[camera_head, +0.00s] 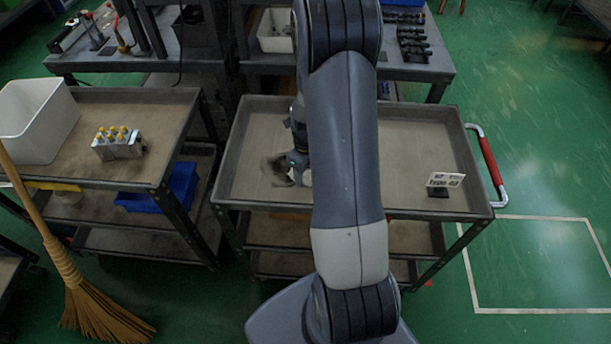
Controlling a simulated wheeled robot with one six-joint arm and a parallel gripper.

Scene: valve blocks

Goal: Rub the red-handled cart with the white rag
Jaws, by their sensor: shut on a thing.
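The red-handled cart (250,130) stands in the middle, with its red handle (490,160) on the right side. My gripper (299,164) is low over the tray beside this patch, partly hidden by my own arm. It is shut on the white rag (304,178), of which only a small pale part shows. I cannot tell for certain whether the rag touches the tray.
A left cart (150,100) holds a white bin (35,120) and a valve block (118,143). A broom (75,270) leans at the left. A workbench (440,68) stands behind. Green floor is open at right.

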